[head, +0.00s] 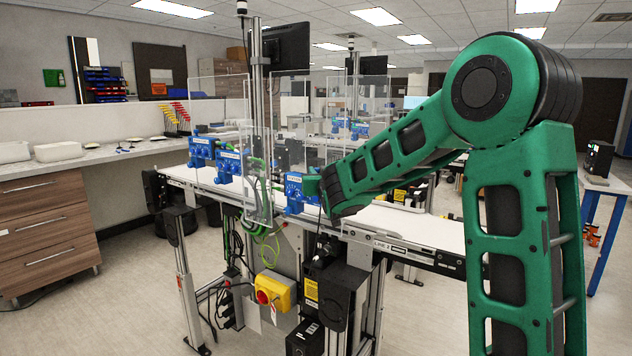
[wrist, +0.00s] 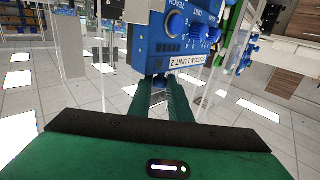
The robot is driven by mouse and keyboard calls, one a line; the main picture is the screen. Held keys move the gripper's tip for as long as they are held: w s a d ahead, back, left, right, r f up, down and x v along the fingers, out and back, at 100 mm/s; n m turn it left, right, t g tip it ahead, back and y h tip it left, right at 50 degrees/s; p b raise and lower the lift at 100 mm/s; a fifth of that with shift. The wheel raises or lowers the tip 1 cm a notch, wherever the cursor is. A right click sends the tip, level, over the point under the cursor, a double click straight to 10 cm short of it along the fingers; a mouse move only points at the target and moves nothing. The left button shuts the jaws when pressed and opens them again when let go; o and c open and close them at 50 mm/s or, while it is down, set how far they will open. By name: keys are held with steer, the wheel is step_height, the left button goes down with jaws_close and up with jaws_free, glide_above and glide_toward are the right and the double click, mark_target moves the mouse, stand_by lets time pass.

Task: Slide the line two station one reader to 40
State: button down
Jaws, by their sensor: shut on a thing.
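The blue station one reader (head: 296,192) sits at the near edge of the conveyor marked LINE 2. In the wrist view its blue housing (wrist: 178,48) fills the top middle, with dials, the word TEACH and a white label that seems to read STATION 1 UNIT 2. My gripper (wrist: 160,88) is shut on a small blue part at the reader's label edge; the fingers partly hide that part. In the head view my gripper (head: 314,187) meets the reader's right side, mostly hidden behind my wrist. I cannot read a scale or position number.
Two more blue readers (head: 229,164) (head: 201,150) stand farther left along the conveyor (head: 405,222). Clear upright panels (head: 258,175) and a metal post stand close by. A yellow box with a red button (head: 272,291) hangs below the belt.

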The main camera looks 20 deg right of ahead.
steer(key=shift+r, duration=0.1)
steer(key=c, duration=2)
jaws_free()
steer(key=s, duration=0.3)
steer(key=s+a, duration=0.1)
steer(key=s, duration=0.3)
steer(key=s+a, duration=0.1)
steer(key=s, duration=0.2)
steer(key=shift+s+a, duration=0.1)
steer(key=shift+s, duration=0.1)
steer(key=s+d+f+m+g+h, duration=0.1)
steer(key=s+d+f+m+g, duration=0.1)
steer(key=s+d+f+g, duration=0.6)
steer(key=s+d+f+m+g+h, duration=0.15)
steer(key=s+d+f, duration=0.4)
steer(key=s, duration=0.65)
steer(key=s+a+f+g+y, duration=0.2)
steer(key=s, duration=0.6)
steer(key=s+a+f+g+y, duration=0.2)
steer(key=s+g, duration=0.1)
steer(key=s, duration=0.5)
steer(key=s+a+f+g+y, duration=0.2)
steer(key=s+f+g, duration=0.1)
steer(key=s, duration=0.6)
steer(key=shift+a+m, duration=0.1)
steer(key=shift+m, duration=0.25)
